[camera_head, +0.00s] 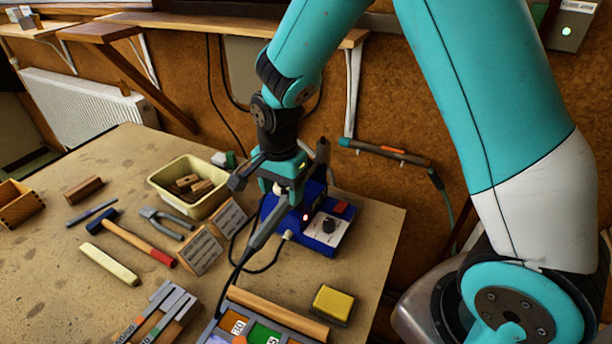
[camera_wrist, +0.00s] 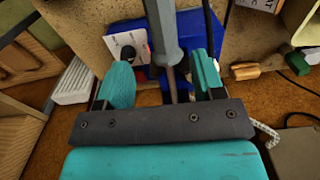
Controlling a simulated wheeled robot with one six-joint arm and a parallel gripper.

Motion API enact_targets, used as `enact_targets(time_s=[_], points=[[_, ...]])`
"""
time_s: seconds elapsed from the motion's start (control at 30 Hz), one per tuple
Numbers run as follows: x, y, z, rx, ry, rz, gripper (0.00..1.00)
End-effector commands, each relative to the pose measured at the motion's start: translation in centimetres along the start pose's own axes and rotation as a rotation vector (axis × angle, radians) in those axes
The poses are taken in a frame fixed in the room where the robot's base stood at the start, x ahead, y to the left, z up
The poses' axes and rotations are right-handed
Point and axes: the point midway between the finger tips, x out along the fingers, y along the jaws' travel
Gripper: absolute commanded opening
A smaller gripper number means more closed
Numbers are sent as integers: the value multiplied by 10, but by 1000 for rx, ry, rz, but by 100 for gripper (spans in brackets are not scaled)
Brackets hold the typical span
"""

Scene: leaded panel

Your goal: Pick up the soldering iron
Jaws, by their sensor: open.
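The soldering iron has a grey handle (camera_head: 266,232) that slants down to the left from the blue soldering station (camera_head: 318,238) in the head view, with a dark cable at its lower end. In the wrist view, the iron (camera_wrist: 163,28) runs from the top edge down between my two teal fingers, with its thin dark shaft towards the palm. My gripper (camera_head: 283,188) is over the station, and it also shows in the wrist view (camera_wrist: 161,76). It is open, with a gap on both sides of the iron. The gripper partly hides the station and the iron's upper end in the head view.
A cream bin (camera_head: 165,180) with wooden pieces, pliers (camera_head: 167,222), a hammer (camera_head: 130,235) and wooden blocks lie to the left. A yellow sponge (camera_head: 333,303) and a sorting tray (camera_head: 268,334) are in front. A wall-mounted tool (camera_head: 385,153) is behind. Loose cable loops beside the station.

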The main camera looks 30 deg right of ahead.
Motion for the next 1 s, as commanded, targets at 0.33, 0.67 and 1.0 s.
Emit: enact_targets(time_s=[0.33, 0.67, 1.0], points=[[28, -2, 4, -2, -1, 2, 62], [67, -5, 9, -1, -1, 0, 62], [72, -5, 9, -1, 0, -2, 48]])
